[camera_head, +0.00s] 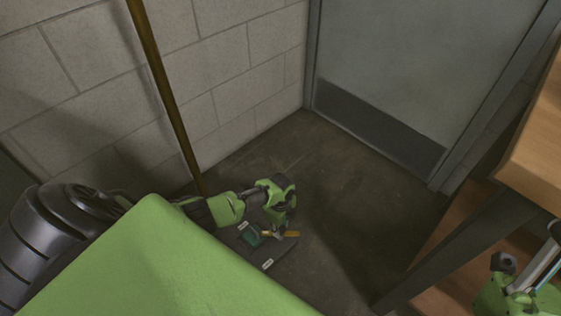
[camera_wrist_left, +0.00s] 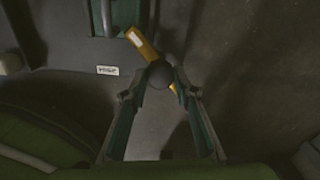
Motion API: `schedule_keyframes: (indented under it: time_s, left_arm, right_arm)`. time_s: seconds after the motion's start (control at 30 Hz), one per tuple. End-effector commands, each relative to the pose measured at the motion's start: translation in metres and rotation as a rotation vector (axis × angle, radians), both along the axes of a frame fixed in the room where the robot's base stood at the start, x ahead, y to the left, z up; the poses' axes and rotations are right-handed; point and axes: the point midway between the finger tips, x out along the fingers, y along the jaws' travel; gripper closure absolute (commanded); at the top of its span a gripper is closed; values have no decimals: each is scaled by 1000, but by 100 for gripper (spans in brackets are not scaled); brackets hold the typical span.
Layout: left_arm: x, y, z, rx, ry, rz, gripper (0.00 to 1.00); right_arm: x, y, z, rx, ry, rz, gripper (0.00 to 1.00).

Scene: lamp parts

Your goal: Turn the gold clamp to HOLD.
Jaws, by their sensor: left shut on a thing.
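The gold clamp (camera_head: 292,234) is low down at the floor, on a dark base plate (camera_head: 268,273) with small white labels. In the left wrist view the gold clamp (camera_wrist_left: 139,42) lies as a slanted bar, from upper left to lower right, with a dark round knob (camera_wrist_left: 160,74) over its middle. My left gripper (camera_head: 279,221) reaches down to it; its two fingertips (camera_wrist_left: 163,83) close on either side at the knob. One white label (camera_wrist_left: 107,71) lies left of the clamp; its text is too small to read. My right gripper (camera_head: 522,288) is partly cut off at the lower right.
A tall brass pole (camera_head: 168,95) slants in front of the block wall (camera_head: 232,50), close to my left arm. A grey door (camera_head: 420,65) stands behind. A wooden table (camera_head: 538,140) with a dark leg is at the right. Bare floor (camera_head: 345,195) lies right of the plate.

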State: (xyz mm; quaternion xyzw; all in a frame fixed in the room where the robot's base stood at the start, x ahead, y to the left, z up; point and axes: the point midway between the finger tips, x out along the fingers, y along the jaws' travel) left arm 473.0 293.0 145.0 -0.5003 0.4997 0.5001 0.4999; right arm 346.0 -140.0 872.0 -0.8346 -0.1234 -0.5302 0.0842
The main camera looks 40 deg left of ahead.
Motion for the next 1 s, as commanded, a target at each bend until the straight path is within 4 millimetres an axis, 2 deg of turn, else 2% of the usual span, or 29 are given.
schedule_keyframes:
  time_s: [0.4,0.43,0.5,0.83,1.0]
  left_arm:
    - [0,1,-1,2,0,-12,100]
    - [0,1,-1,2,0,-12,68]
    - [0,1,-1,2,0,-12,56]
    - [0,0,0,1,0,-9,56]
    - [0,0,8,0,-1,-10,56]
  right_arm:
    - [0,0,0,1,-2,1,75]
    - [0,0,0,1,-2,1,75]
    - [0,0,0,1,-2,2,75]
    - [1,1,-2,2,3,3,75]
    - [0,1,-1,2,2,2,75]
